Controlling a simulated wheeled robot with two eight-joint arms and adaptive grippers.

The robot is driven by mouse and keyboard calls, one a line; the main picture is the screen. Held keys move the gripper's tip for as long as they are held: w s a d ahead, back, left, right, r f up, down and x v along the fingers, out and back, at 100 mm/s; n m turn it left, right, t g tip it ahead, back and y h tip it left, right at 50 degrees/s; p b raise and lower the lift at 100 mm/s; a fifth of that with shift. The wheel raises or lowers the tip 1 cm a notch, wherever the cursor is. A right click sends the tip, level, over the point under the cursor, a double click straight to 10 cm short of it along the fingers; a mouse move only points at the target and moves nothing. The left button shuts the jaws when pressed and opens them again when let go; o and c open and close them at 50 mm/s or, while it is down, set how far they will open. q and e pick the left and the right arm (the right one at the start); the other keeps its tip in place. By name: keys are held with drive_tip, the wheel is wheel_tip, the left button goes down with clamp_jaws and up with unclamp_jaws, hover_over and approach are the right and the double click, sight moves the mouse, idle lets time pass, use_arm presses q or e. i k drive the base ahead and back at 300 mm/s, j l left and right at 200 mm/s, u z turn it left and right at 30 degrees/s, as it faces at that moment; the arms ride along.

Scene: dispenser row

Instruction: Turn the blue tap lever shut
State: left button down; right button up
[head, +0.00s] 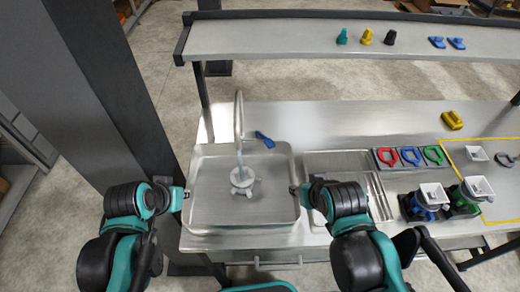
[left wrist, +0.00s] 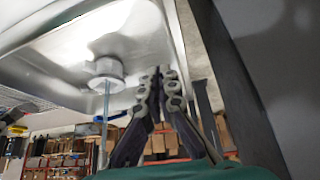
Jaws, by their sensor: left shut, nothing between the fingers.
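The blue tap lever (head: 264,139) lies beside the base of the tall grey tap (head: 239,112), slanting at the back of the metal sink (head: 205,212). My left gripper (head: 185,193) is shut and empty at the sink's left rim, well apart from the lever. Its closed fingers also show in the left wrist view (left wrist: 160,78), near the sink wall. My right gripper (head: 296,190) is at the sink's right rim; its finger opening is too small to tell.
A raised shelf (head: 290,39) with small coloured pieces runs across the back. Right of the sink are a metal tray (head: 335,160), red, blue and green rings, and dispensers with white cups. A dark post (head: 110,90) stands at left. The counter behind the lever is clear.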

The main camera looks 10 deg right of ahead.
sight(269, 142)
drive_tip(key=j+z, duration=0.5)
drive_tip(key=k+j+z, duration=0.2)
drive_tip(key=j+z, duration=0.25)
drive_tip(key=j, duration=0.05)
